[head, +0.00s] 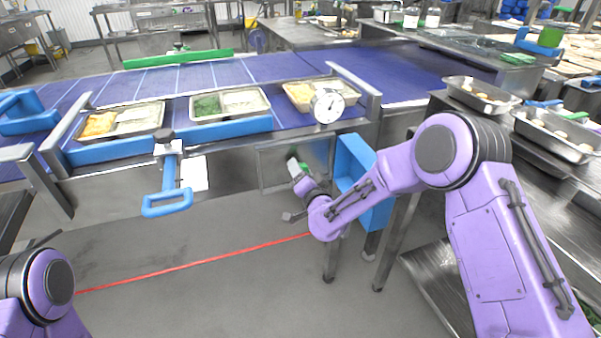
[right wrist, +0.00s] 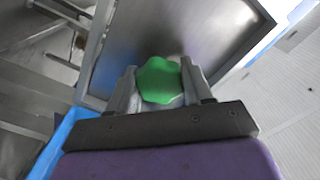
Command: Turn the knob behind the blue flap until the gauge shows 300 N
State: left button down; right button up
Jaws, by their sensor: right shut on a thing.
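The blue flap (head: 357,170) stands open at the right of a steel recess (head: 320,150) under the conveyor. The green knob (right wrist: 160,78) sits in front of the steel panel in the right wrist view. My right gripper (right wrist: 161,88) is shut on it, one finger on each side. In the head view the green knob (head: 304,167) is small and partly hidden by the gripper. The round white gauge (head: 327,106) stands above the recess at the conveyor's edge; its needle shows, but its figures are too small to read. My left gripper is out of view.
Several food trays (head: 120,120) lie on the blue conveyor (head: 285,66). A blue-handled tool (head: 168,185) hangs at the conveyor's front, left of the recess. Steel pans (head: 482,95) stand on the right counter. The floor (head: 200,295) in front is clear, with a red line across it.

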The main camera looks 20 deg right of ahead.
jog(key=m, duration=0.3)
jog(key=shift+f+m+b, duration=0.1)
jog(key=shift+m+b, duration=0.25)
jog(key=shift+m, duration=0.05)
jog(key=shift+m+b, duration=0.5)
jog(key=shift+m, duration=1.2)
jog(key=o, duration=1)
jog(key=shift+o, duration=0.2)
jog(key=shift+s, duration=0.1)
jog(key=s, duration=1)
jog(key=shift+s+d, duration=0.15)
jog(key=shift+s, duration=0.05)
